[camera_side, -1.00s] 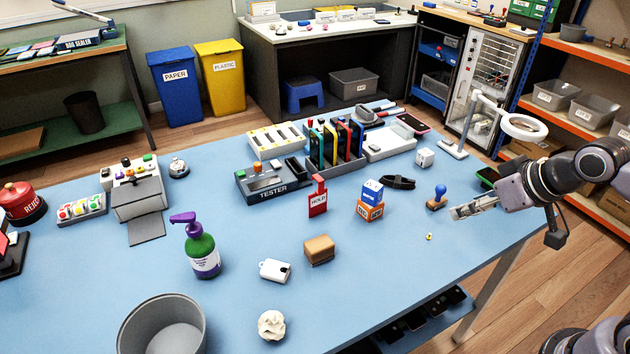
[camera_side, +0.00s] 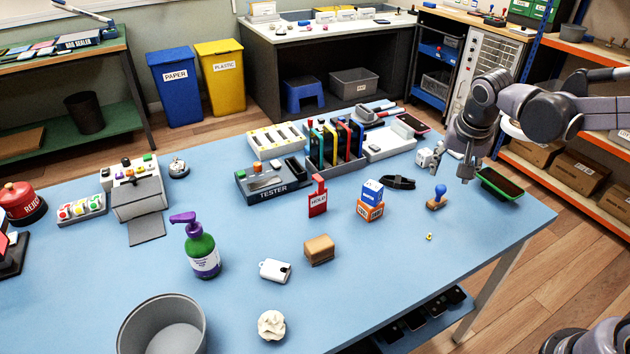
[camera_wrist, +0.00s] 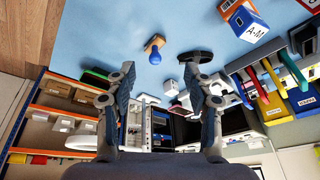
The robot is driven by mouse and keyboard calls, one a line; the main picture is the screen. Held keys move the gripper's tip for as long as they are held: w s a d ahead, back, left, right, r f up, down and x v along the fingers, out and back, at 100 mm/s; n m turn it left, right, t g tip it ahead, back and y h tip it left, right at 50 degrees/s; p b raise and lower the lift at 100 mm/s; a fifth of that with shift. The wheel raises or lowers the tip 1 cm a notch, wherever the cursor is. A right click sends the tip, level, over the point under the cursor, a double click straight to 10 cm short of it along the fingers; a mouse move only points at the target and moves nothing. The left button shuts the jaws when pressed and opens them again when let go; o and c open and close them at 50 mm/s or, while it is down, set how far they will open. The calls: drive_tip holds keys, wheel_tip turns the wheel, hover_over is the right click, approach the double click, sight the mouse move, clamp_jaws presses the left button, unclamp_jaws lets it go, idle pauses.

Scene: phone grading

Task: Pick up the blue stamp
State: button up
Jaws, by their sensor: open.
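The blue stamp (camera_side: 439,193) stands upright on the blue table near its right side, with a round blue handle on a wooden base. In the wrist view the stamp (camera_wrist: 155,46) lies ahead of the fingers, near the top middle. My gripper (camera_side: 454,171) is open and empty, pointing down, a little above and to the right of the stamp in the side view. In the wrist view its two fingers (camera_wrist: 160,84) are spread wide with nothing between them. The stamp is not touched by the fingers.
A black strap (camera_side: 398,182) lies left of the stamp. The table in front is mostly clear.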

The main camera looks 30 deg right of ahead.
sight(437, 197)
drive_tip(key=shift+w+d+f+m+g+h, duration=0.4)
drive_tip(key=shift+w+d+f+m, duration=0.85)
drive_tip(key=shift+f, duration=1.55)
drive_tip(key=shift+w+d+f+m+g+h, duration=0.25)
drive_tip(key=shift+w+d+f+m+g, duration=0.3)
drive_tip(key=shift+w+d+f+m, duration=1.5)
drive_tip(key=shift+w+d+f+m+g+h, duration=0.4)
drive_tip(key=shift+d+f, duration=0.25)
drive_tip(key=shift+f, duration=2.9)
drive_tip(key=shift+s, duration=0.1)
clamp_jaws()
